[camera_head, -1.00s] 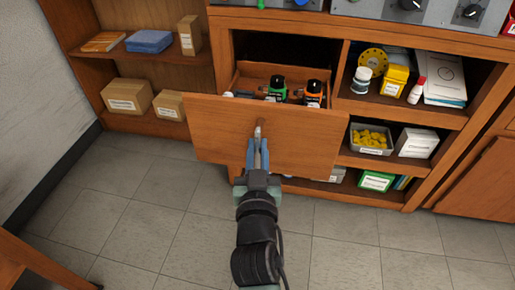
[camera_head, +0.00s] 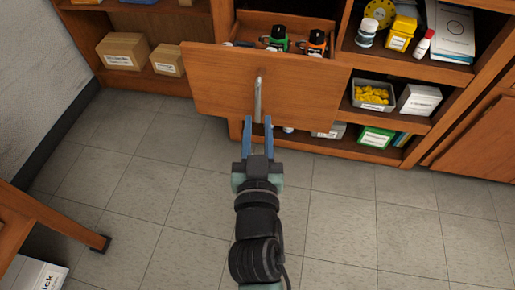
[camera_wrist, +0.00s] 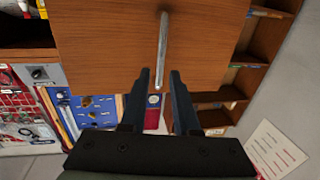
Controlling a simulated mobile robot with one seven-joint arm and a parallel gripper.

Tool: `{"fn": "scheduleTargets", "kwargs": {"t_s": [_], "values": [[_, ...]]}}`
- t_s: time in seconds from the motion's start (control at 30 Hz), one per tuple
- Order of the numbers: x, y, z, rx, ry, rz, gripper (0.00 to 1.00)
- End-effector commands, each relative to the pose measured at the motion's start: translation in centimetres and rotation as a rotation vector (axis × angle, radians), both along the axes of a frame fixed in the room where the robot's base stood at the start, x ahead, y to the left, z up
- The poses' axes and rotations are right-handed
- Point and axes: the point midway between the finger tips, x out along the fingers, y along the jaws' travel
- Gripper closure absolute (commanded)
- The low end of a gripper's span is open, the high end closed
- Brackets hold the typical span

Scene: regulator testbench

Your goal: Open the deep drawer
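The deep drawer (camera_head: 215,85) is pulled out from the wooden cabinet, and its front panel faces me. Bottles with green and orange parts show inside its open top. Its metal bar handle (camera_head: 258,100) runs upright on the front panel; it also shows in the wrist view (camera_wrist: 162,50). My gripper (camera_head: 258,122) is just below and in front of the handle. The drawer's inner bottom is hidden.
Cabinet shelves at the right hold a grey bin of yellow pieces (camera_head: 373,95), a white box (camera_head: 419,99) and a green box (camera_head: 376,137). Cardboard boxes (camera_head: 123,51) stand on the left shelf. A wooden leg (camera_head: 60,225) stands at lower left. The tiled floor is clear.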

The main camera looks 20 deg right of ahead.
Motion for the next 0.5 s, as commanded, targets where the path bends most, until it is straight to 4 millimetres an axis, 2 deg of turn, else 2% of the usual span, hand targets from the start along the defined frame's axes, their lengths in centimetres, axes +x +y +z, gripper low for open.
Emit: {"fn": "scheduleTargets", "kwargs": {"t_s": [0.03,0.2,0.5], "values": [[-1.0,0.4,-0.1,0.002,0.002,0.0,0.7],[-3.4,1.4,0.0,0.002,0.0,-0.001,0.7],[-5.4,2.3,0.0,0.001,-0.001,0.001,0.7]]}}
